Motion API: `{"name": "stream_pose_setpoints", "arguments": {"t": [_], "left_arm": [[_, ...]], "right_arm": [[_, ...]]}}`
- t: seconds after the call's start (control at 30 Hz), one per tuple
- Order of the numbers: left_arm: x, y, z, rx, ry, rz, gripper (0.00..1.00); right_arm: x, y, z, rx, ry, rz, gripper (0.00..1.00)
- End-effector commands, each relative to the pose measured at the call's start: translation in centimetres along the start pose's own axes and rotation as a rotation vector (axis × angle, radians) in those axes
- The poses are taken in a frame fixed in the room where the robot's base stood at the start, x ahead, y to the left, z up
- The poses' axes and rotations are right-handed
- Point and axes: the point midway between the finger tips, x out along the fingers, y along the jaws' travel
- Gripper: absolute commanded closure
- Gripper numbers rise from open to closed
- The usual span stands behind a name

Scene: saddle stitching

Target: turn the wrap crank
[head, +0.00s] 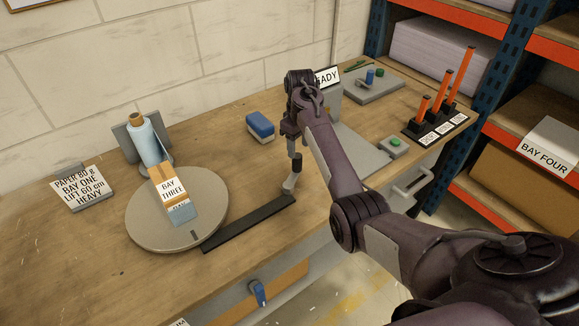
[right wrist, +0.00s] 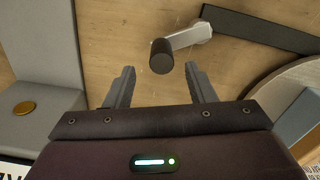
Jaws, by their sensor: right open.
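The crank shows in the right wrist view as a dark round knob (right wrist: 160,57) on a short silver arm (right wrist: 190,36). In the head view its silver arm (head: 290,184) stands at the right end of a black bar (head: 250,223). My right gripper (right wrist: 159,68) is open and empty, its fingers on either side of the knob in the wrist view; I cannot tell whether they reach its height. In the head view the right gripper (head: 292,146) points down just above the crank. A round turntable (head: 150,225) holds a box (head: 178,195) labelled BAY THREE. My left gripper is not in view.
A blue bottle (head: 146,142) stands behind the turntable. A blue block (head: 260,126) lies left of my right gripper. A grey panel with a green button (head: 395,142) and orange posts (head: 443,90) stand to the right. Bare wooden table lies at the left front.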

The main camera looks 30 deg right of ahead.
Motion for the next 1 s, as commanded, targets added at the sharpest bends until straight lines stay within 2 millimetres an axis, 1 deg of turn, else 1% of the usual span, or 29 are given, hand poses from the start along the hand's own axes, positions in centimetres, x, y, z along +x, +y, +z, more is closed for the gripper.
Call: {"name": "stream_pose_setpoints", "arguments": {"t": [0.03, 0.2, 0.3, 0.43, 0.53, 0.67, 0.73, 0.83, 1.0], "left_arm": [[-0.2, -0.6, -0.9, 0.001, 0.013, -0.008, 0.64], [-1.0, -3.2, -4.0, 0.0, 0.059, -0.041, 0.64], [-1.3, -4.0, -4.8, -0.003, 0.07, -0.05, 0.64], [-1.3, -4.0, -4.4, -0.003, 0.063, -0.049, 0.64], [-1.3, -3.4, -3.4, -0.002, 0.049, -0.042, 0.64], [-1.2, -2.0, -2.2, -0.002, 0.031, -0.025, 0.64], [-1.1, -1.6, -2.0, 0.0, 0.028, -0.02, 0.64], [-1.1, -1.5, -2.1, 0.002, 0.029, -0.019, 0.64], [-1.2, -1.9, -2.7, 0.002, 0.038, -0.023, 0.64]], "right_arm": [[0.5, -0.1, 0.1, -0.001, -0.003, -0.003, 0.5], [3.1, -0.1, 0.1, 0.0, -0.005, -0.004, 0.5], [4.7, -0.1, 0.1, 0.001, -0.004, -0.003, 0.5], [6.3, -0.1, 0.1, 0.001, -0.002, -0.003, 0.5], [7.0, -0.1, 0.1, 0.001, -0.002, -0.002, 0.5], [7.3, -0.1, 0.0, 0.001, 0.0, -0.001, 0.5], [7.3, -0.1, 0.0, 0.001, 0.0, 0.0, 0.5], [7.3, -0.1, 0.0, 0.001, -0.001, -0.001, 0.5], [7.3, -0.1, 0.0, 0.001, -0.001, 0.0, 0.72]]}}
